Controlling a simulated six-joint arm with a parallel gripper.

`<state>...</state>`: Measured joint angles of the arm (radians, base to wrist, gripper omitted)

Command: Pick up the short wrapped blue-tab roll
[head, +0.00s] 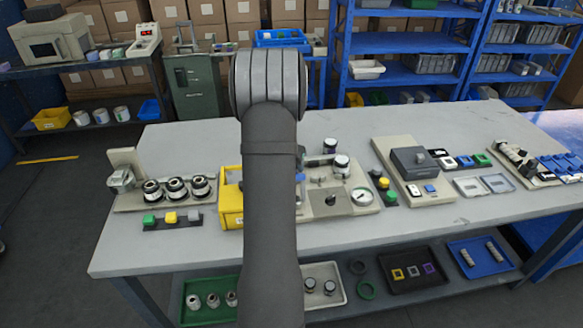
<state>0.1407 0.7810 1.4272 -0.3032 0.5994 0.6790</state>
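I cannot pick out a short wrapped roll with a blue tab for certain at this size. Two small pale rolls lie in the blue tray (455,245) on the lower shelf at the right; their tabs cannot be made out. Several silver and black rolls (175,187) stand on a beige base at the left of the table. Another small black and silver cylinder (342,163) stands on the beige machine right of my arm. A small blue patch (300,177) shows beside the arm. My arm fills the middle of the picture, and my gripper is not in view.
A yellow unit (231,208) is partly hidden by my arm. A beige base with a dark grey box (415,160) stands right of centre. Button strips and more fixtures line the table (225,262). Green, pale and black trays share the lower shelf. The table's front strip is clear.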

